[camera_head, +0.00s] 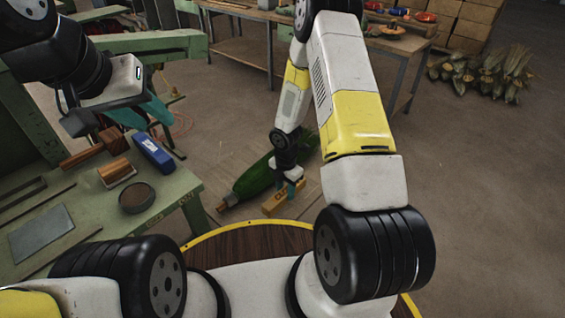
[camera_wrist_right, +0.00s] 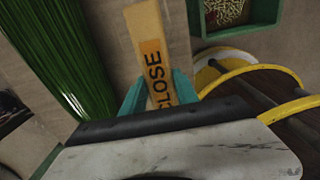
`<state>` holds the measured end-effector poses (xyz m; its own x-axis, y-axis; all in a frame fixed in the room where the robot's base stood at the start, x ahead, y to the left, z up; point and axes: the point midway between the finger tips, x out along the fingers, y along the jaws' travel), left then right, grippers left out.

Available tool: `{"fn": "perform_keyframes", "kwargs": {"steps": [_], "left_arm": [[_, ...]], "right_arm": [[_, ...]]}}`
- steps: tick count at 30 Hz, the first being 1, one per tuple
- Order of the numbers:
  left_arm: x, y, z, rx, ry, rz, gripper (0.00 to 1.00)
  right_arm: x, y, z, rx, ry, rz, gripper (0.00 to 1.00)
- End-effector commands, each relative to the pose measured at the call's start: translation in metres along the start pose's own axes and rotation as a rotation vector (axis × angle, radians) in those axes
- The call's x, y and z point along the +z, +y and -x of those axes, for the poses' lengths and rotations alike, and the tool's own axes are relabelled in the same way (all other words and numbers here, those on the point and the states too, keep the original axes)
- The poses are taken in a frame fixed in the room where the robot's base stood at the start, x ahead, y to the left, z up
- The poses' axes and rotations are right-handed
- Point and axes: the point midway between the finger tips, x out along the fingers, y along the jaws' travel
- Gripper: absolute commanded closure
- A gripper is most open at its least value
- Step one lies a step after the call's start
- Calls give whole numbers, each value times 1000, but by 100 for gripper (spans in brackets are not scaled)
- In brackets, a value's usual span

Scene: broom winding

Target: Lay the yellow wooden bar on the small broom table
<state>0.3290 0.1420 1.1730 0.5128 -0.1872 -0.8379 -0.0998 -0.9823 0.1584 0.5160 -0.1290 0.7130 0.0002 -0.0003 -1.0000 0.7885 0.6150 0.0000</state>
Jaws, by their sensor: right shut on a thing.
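The yellow wooden bar (camera_head: 283,199) hangs low in front of my column, in my right gripper (camera_head: 290,180). In the right wrist view the bar (camera_wrist_right: 148,40) carries the dark word CLOSE on an orange patch. Both teal fingers of the right gripper (camera_wrist_right: 160,95) clasp its near end. My left gripper (camera_head: 139,112) is over the green table's back edge, its teal fingers apart with nothing seen between them. The green table (camera_head: 165,215) stands at the left; I cannot tell for sure whether it is the small broom table. The bar is apart from it, to its right.
The green table holds a blue box (camera_head: 152,153), a wooden block (camera_head: 117,172), a dark bowl (camera_head: 137,197) and a grey plate (camera_head: 42,234). A green bristle bundle (camera_head: 252,180) lies beyond the bar. A green tray (camera_wrist_right: 238,22) shows in the wrist view. Open floor lies at right.

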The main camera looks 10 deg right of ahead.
Motion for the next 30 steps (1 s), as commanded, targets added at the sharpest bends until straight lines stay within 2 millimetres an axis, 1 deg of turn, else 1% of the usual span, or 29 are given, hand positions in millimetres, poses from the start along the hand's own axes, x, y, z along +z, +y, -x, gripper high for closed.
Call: {"fn": "perform_keyframes", "kwargs": {"steps": [1,3,6,15,18,21,23,30], "left_arm": [[0,0,0,0,0,0,64],[0,0,0,0,0,0,64],[0,0,0,0,0,0,64],[0,0,0,0,0,0,64],[0,0,0,0,0,0,64],[0,0,0,0,0,0,64],[0,0,0,0,0,0,64],[0,0,0,0,0,0,64]], "right_arm": [[14,5,-2,4,0,-8,100],[28,11,-3,3,0,-6,100],[44,16,-4,1,0,-4,100],[66,24,-7,1,0,-3,100],[62,23,-25,-4,3,1,100],[63,24,-39,-1,1,0,100],[63,24,-41,0,0,0,100],[63,24,-42,0,0,0,100]]}}
